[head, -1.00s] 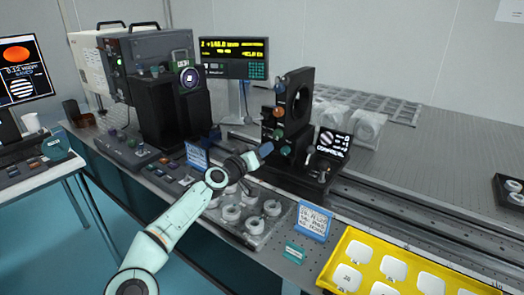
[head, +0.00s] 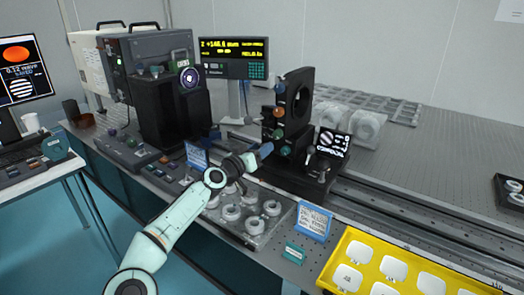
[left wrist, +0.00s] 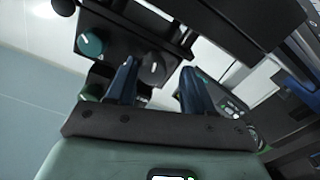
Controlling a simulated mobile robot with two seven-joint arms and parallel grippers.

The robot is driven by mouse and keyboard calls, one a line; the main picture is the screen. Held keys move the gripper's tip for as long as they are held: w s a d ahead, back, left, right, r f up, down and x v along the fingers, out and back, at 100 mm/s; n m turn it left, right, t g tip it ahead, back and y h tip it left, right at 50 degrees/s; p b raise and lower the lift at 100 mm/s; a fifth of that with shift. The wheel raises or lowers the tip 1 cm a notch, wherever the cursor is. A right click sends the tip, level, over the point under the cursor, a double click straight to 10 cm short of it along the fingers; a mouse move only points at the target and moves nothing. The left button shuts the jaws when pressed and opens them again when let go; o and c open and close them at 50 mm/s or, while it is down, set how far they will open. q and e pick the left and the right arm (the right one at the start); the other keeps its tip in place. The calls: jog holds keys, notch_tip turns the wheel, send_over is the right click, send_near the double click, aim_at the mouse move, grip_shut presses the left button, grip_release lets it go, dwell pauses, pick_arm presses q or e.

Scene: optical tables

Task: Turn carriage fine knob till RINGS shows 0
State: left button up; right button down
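The black carriage (head: 291,105) stands on the rail with an orange knob, a grey knob and a teal knob (head: 285,150) on its near side. My left gripper (head: 264,151) is at its lower left side. In the left wrist view its two blue fingers (left wrist: 160,68) are apart, with a grey knob with a white mark (left wrist: 153,65) between and beyond their tips. I cannot tell whether they touch it. A teal knob (left wrist: 90,43) is to the left. The small screen (head: 332,142) beside the carriage shows fringes and text; its RINGS value is not legible. My right gripper is out of view.
A yellow-lit readout (head: 233,58) stands behind. Below my left gripper is a tray of ring mounts (head: 254,226). A black rail (head: 400,208) runs right from the carriage.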

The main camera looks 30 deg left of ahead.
pick_arm(q)
jog(key=shift+d, duration=0.1)
dwell(0.3)
jog(key=s+a+p, duration=0.1)
jog(key=s, duration=1.2)
jog(key=shift+s+p, duration=0.2)
jog(key=shift+p, duration=0.1)
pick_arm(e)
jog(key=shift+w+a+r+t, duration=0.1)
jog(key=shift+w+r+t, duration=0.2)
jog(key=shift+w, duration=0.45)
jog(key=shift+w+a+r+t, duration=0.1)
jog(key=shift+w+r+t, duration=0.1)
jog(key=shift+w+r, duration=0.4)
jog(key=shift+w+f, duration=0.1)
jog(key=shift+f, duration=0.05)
